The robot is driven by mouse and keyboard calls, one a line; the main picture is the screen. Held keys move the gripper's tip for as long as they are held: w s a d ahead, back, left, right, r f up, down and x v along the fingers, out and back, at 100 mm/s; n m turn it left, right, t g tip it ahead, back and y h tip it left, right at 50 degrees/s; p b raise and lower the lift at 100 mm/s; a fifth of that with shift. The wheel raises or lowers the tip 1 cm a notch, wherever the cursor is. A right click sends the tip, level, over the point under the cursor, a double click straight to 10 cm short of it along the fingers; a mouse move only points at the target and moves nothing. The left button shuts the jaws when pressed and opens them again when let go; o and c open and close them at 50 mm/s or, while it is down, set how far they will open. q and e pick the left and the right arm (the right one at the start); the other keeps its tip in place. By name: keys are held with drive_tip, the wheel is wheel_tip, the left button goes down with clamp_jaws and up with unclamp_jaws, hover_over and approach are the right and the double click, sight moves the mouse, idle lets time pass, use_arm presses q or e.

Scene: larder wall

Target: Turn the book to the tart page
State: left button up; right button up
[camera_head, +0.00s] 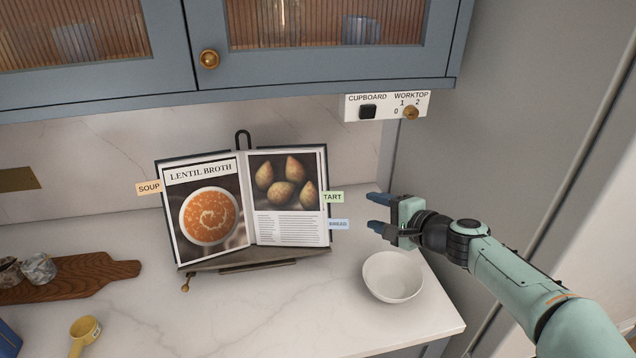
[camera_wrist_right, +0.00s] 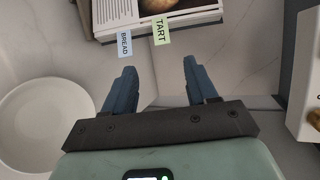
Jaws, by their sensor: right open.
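The book (camera_head: 288,215) stands open on a dark stand (camera_head: 240,261) on the worktop. Its left page is headed LENTIL BROTH over a bowl of orange soup; its right page shows pears above text. A SOUP tab (camera_head: 149,188) sticks out at the left. A green TART tab (camera_head: 333,197) and a blue BREAD tab (camera_head: 339,224) stick out at the right. My right gripper (camera_head: 374,212) is open and empty, right of the tabs and apart from them. In the right wrist view the TART tab (camera_wrist_right: 161,30) and BREAD tab (camera_wrist_right: 124,43) lie beyond the open fingers (camera_wrist_right: 160,82). My left gripper is not in view.
A white bowl (camera_head: 392,277) stands on the worktop below my right gripper. Blue cupboards (camera_head: 330,60) and a switch panel (camera_head: 387,106) are above. The worktop before the book is clear.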

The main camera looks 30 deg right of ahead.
sight(338, 197)
drive_tip(key=p+x, duration=0.2)
drive_tip(key=x, duration=1.1)
drive_tip(key=shift+w+a+r, duration=0.1)
drive_tip(key=shift+w, duration=0.15)
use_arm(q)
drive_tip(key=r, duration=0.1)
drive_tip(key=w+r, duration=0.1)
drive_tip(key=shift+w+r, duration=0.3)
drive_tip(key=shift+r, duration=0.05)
use_arm(e)
drive_tip(key=c, duration=0.7)
